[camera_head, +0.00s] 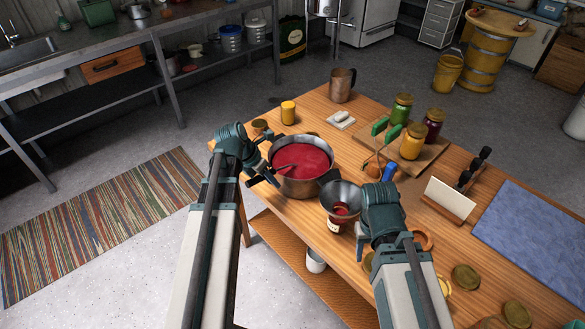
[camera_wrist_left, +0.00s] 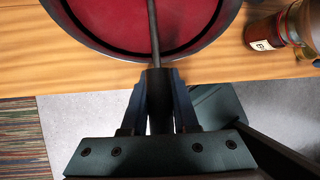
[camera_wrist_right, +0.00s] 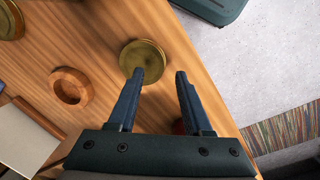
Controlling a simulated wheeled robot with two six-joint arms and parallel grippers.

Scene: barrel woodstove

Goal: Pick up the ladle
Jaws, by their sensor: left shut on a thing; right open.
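A steel pot (camera_head: 307,185) of red sauce (camera_head: 308,155) stands at the left edge of the wooden table. The ladle (camera_head: 287,167) rests in the sauce, its bowl hidden. My left gripper (camera_head: 268,176) is at the pot's left rim. In the left wrist view, the left gripper (camera_wrist_left: 158,82) is shut on the ladle's dark handle (camera_wrist_left: 153,35), which runs over the pot rim (camera_wrist_left: 100,42). My right gripper (camera_wrist_right: 161,75) is open and empty, over the table's near edge with a gold lid (camera_wrist_right: 140,55) beyond its fingertips.
A funnel (camera_head: 341,196) sits over a labelled jar (camera_head: 336,226) between my arms. Several filled jars stand on a board (camera_head: 432,155) at the back. A yellow candle-like jar (camera_head: 288,112) and a metal mug (camera_head: 342,86) are behind the pot. A wooden ring (camera_wrist_right: 70,87) lies near the lid.

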